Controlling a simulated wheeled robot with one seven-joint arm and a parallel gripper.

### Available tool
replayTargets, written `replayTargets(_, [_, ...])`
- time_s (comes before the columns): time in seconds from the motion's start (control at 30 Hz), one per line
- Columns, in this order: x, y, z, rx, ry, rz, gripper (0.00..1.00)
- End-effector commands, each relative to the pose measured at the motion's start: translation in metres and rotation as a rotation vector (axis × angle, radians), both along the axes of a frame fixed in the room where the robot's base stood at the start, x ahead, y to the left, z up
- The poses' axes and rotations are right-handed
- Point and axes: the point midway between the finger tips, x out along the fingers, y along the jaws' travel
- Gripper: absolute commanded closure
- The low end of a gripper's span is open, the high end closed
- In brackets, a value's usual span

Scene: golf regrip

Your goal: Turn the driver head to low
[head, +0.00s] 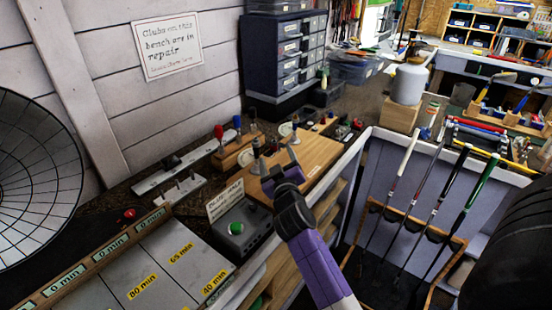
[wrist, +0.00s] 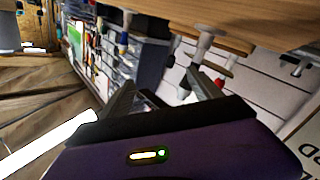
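My gripper (head: 278,160) is open, with its fingers spread near the front part of a wooden board (head: 318,172) on the bench. Two grey upright posts with dark tops stand on the board, one nearer post (head: 257,152) just left of the fingers and one farther post (head: 295,127). A pale disc sits beside each. In the tilted wrist view, my gripper (wrist: 158,78) is empty, and a post (wrist: 203,45) extends from the board (wrist: 250,20) close to the right finger. I cannot clearly make out the driver head or any low mark.
A grey box with a green button (head: 236,228) and a sign (head: 225,201) stand in front of the board. A rack of red, blue and black handled tools (head: 236,148) is at left. Clubs (head: 400,170) stand right of my arm. A drawer cabinet (head: 288,55) is behind.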

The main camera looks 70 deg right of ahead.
Motion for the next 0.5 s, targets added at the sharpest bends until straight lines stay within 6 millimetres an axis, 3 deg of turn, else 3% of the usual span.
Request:
replayTargets(0.03, [0.0013,0.0013,-0.0008,0.001,0.001,0.004,0.65])
replayTargets(0.2, [0.0018,0.0019,-0.0010,0.001,0.001,0.005,0.98])
replayTargets(0.5, [0.0071,0.0056,-0.0067,-0.002,0.002,-0.026,1.00])
